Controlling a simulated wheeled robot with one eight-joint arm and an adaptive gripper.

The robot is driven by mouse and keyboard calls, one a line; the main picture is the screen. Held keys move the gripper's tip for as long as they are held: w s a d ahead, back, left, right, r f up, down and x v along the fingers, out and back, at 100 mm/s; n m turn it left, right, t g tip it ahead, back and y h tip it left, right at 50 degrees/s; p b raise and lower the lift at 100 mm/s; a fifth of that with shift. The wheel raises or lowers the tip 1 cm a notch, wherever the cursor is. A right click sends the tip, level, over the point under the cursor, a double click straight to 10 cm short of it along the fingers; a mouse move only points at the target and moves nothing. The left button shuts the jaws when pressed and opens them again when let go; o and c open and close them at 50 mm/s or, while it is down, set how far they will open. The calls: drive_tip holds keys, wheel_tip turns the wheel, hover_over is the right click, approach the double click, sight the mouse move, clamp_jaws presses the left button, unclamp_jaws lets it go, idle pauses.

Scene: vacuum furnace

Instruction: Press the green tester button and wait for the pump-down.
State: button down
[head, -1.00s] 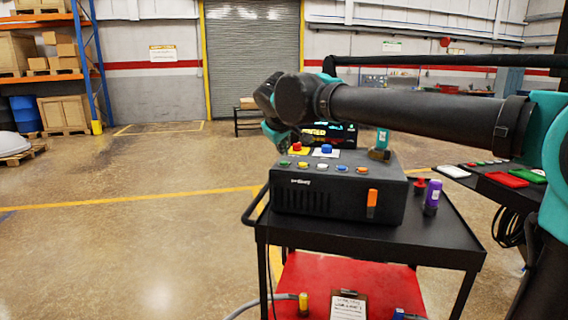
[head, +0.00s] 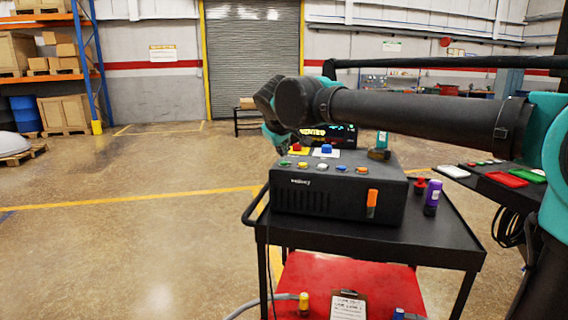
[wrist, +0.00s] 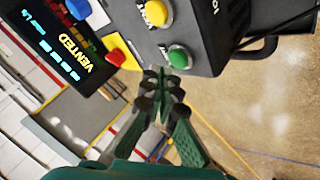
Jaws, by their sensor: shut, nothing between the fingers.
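The green tester button (wrist: 179,56) is a round dome on the dark tester box (wrist: 197,28); it also shows at the left end of the button row in the head view (head: 284,163). My gripper (wrist: 162,73) is shut and empty. Its tips appear just beside the green button in the wrist view; I cannot tell whether they touch it. The display (wrist: 66,45) reads VENTED in yellow letters, with blue bars beside it. In the head view my wrist partly hides the display (head: 340,133).
A yellow button (wrist: 157,13) and a red button on a yellow base (wrist: 117,57) are close to the gripper. A blue button (head: 326,149) sits behind the row. The box stands on a black cart (head: 440,240); a purple-capped bottle (head: 433,192) is at its right.

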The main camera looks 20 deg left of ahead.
sight(284, 163)
drive_tip(key=shift+f, duration=0.15)
idle(0.5)
drive_tip(key=shift+f, duration=0.25)
drive_tip(key=shift+f, duration=0.35)
idle(0.7)
drive_tip(key=shift+r, duration=0.8)
drive_tip(key=shift+r, duration=2.5)
